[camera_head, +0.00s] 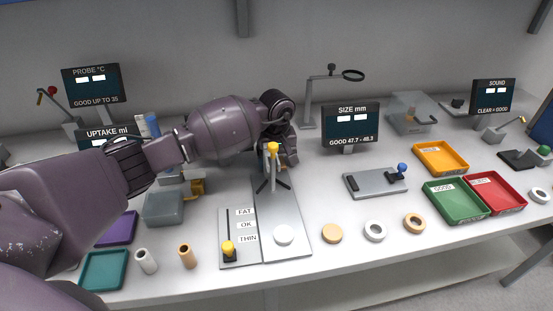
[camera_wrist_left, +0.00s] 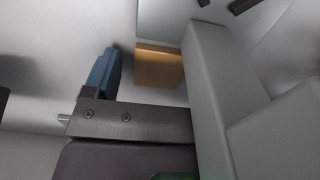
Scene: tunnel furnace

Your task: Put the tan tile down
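A tan, square-faced piece (camera_wrist_left: 158,68), which looks like the tan tile, shows in the left wrist view beyond my left gripper's mount. A small tan patch (camera_head: 292,158) shows beside my left gripper (camera_head: 288,150) in the head view, behind the yellow-topped gauge post (camera_head: 273,178). One blue-padded finger (camera_wrist_left: 103,74) stands left of the tan piece, with a visible gap between them. A grey body (camera_wrist_left: 215,90) hides the other finger. The gripper looks open. Whether the tan piece rests on the surface is hidden. My right gripper is not in view.
The gauge plate (camera_head: 297,245) carries a white disc (camera_head: 284,234). A tan disc (camera_head: 332,233) and rings lie to its right. Green (camera_head: 430,211), red (camera_head: 516,208) and orange (camera_head: 420,148) trays stand at the right. A grey gauge (camera_head: 356,192) lies between.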

